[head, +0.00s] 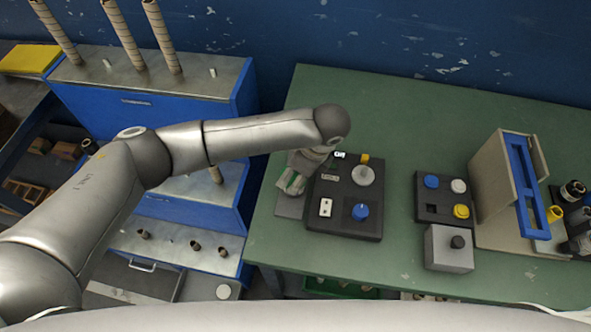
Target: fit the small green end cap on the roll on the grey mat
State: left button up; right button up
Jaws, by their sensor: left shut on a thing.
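My left gripper (294,183) points down over the left edge of the green table, just above the grey mat (290,206). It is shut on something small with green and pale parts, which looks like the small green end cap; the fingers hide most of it. The roll on the mat cannot be made out; the gripper and wrist cover that spot. I cannot tell whether the cap touches the roll. My right gripper is not in view.
Right of the mat is a black tray (324,220) with a blue knob (360,212) and a grey disc (363,175). Further right are a smaller black tray (429,197), a grey box (448,256) and a beige stand (497,190). A blue cabinet (150,115) with tall rolls stands left.

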pick_arm(q)
jog(key=shift+f, duration=0.4)
jog(key=shift+f+p, duration=0.1)
jog(key=shift+p, duration=0.3)
dwell(0.4)
jog(key=o, duration=0.8)
jog(key=o, duration=0.4)
jog(key=shift+c, duration=0.2)
